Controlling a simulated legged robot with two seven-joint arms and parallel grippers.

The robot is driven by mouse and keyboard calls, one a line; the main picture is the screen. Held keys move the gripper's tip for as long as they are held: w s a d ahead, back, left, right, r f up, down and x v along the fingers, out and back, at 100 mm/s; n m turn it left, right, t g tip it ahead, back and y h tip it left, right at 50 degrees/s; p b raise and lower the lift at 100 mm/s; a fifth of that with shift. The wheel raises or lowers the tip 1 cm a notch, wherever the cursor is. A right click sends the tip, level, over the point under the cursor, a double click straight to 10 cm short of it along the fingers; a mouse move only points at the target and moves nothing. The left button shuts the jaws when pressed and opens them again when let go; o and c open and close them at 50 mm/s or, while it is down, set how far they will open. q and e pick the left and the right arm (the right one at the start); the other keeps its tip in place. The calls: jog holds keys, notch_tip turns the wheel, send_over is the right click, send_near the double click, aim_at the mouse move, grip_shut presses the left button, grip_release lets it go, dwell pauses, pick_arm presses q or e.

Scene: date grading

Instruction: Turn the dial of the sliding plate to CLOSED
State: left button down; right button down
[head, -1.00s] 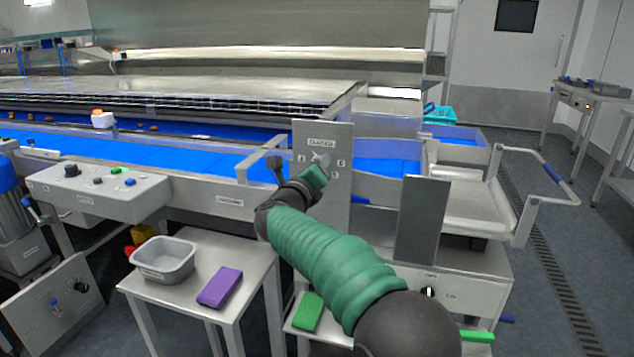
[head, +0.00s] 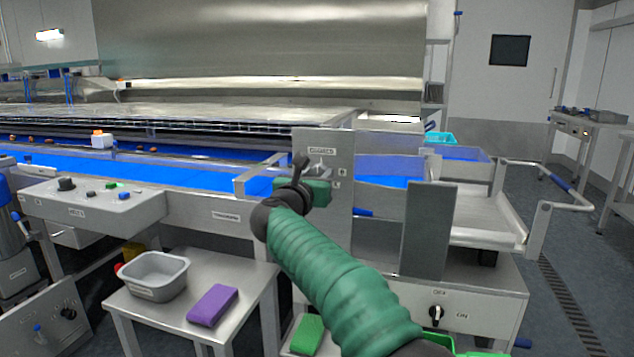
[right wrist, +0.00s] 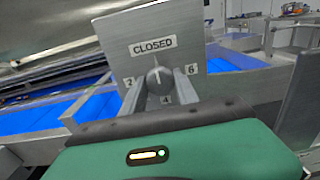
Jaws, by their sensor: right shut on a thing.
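The sliding plate (head: 338,215) is an upright grey metal panel in the middle of the head view. The dial's pointer line points up towards CLOSED. My right gripper (right wrist: 158,98) is shut on the dial, one finger on each side. In the head view my right gripper (head: 316,172) covers part of the plate and dial. My left gripper is not in view.
A small table at the lower left holds a grey bin (head: 153,276) and a purple block (head: 212,305). A control box (head: 92,205) stands behind it. A second grey panel (head: 428,230) stands right of my right arm. The blue conveyor (head: 150,174) runs behind.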

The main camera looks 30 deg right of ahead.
dwell(0.5)
jog(key=c, duration=1.3)
grip_release()
jog(key=o, duration=0.4)
jog(key=shift+w+f, duration=0.1)
jog(key=shift+w, duration=0.1)
jog(key=shift+s, duration=0.1)
jog(key=p+v, duration=0.1)
jog(key=v, duration=1.5)
jog(key=shift+s+a, duration=0.25)
jog(key=shift+s, duration=0.05)
